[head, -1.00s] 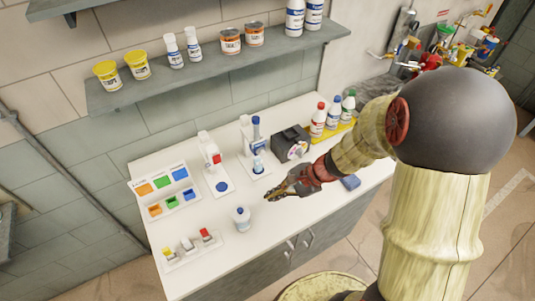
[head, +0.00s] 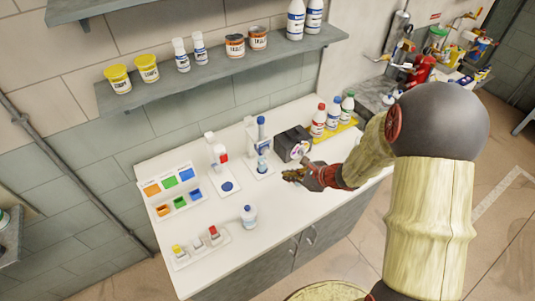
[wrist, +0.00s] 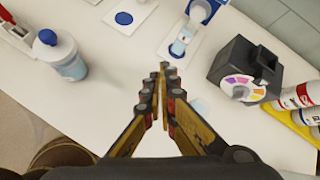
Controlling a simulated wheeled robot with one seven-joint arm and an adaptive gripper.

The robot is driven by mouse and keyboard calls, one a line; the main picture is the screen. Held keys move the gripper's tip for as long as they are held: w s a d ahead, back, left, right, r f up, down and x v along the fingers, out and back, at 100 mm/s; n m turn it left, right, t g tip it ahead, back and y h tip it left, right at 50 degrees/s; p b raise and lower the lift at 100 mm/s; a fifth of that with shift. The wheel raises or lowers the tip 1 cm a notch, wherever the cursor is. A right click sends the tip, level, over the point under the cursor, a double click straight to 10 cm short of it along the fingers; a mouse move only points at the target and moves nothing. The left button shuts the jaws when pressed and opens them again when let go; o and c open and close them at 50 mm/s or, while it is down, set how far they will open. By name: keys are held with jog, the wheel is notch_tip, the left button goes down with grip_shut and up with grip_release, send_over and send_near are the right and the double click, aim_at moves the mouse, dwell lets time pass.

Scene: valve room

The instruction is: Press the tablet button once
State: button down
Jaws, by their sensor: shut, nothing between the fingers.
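My gripper (head: 287,175) is shut and empty above the white counter (head: 240,244), in front of the dispensers. In the wrist view its fingertips (wrist: 164,68) meet just in front of a small clear cup (wrist: 180,42) under a blue-and-white dispenser (wrist: 201,12). That dispenser also stands at mid-counter in the head view (head: 261,135). To its left is a red-and-white dispenser (head: 218,150), with a round blue disc (head: 227,187) on its white base; the disc shows in the wrist view (wrist: 124,18). I cannot tell which part is the tablet button.
A black box (head: 291,143) with a coloured dial (wrist: 240,87) stands right of my fingers. A blue-capped bottle (head: 249,215) stands at the front. Colour bins (head: 178,201) and a small rack (head: 201,247) are at left. Several bottles stand on a yellow tray (head: 341,131) at right.

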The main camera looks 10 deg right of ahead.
aim_at(267, 152)
jog(key=w+a, duration=0.2)
jog(key=w, duration=0.6)
jog(key=shift+w+a+p, duration=0.15)
jog(key=shift+a+p, duration=0.2)
jog(key=shift+w, duration=0.1)
dwell(1.2)
jog(key=shift+w+a, duration=0.15)
jog(key=shift+w, duration=0.15)
jog(key=shift+w+a+b, duration=0.15)
jog(key=shift+w+b, duration=0.15)
jog(key=shift+w, duration=0.25)
dwell(1.0)
jog(key=shift+s, duration=0.1)
jog(key=shift+s+d+b, duration=0.3)
jog(key=shift+s+b, duration=0.05)
jog(key=shift+s, duration=0.5)
